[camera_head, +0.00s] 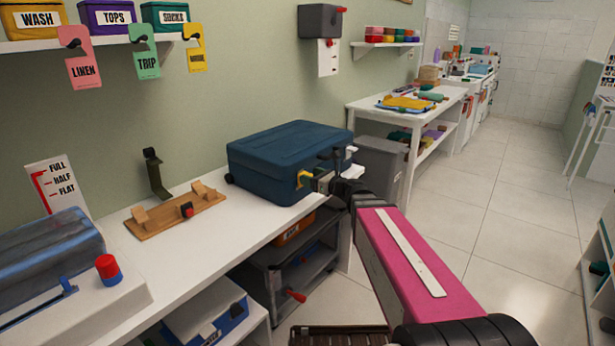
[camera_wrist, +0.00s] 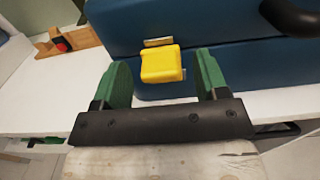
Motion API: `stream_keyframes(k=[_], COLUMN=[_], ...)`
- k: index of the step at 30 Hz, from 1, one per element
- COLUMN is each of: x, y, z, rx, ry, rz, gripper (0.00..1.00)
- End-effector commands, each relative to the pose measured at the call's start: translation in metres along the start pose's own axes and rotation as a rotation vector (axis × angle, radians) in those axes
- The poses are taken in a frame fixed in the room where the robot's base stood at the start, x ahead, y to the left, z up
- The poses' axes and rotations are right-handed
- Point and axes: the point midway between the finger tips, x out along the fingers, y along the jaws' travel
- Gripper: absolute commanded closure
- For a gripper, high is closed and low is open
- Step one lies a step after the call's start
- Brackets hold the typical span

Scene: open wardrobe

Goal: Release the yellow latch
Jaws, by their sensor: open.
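The yellow latch (camera_wrist: 161,64) is on the front of a blue suitcase (camera_head: 285,155), over the seam between lid and base. The suitcase is closed and lies on the white counter. The latch also shows in the head view (camera_head: 304,178), at the suitcase's near right side. My gripper (camera_wrist: 160,75) is open, with one green finger on each side of the latch in the wrist view. I cannot tell whether the fingers touch the latch. In the head view my gripper is at the suitcase's front, partly hidden by my arm.
A wooden board (camera_head: 177,214) with a red knob lies left of the suitcase on the counter (camera_head: 250,222). A dark suitcase handle (camera_wrist: 292,17) is right of the latch. A grey cart (camera_head: 300,275) stands below. Tiled floor (camera_head: 510,200) to the right is clear.

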Motion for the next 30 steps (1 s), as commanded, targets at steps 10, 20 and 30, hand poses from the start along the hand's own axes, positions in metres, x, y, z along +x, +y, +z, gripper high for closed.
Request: stream_keyframes(k=[10, 20, 30], x=[0.021, 0.021, 0.019], y=[0.0, 0.0, -0.001], z=[0.0, 0.0, -0.002], rx=[-0.001, -0.001, 0.0], ry=[0.001, 0.001, -0.023], rz=[0.0, -0.001, -0.002], gripper=[0.33, 0.75, 0.76])
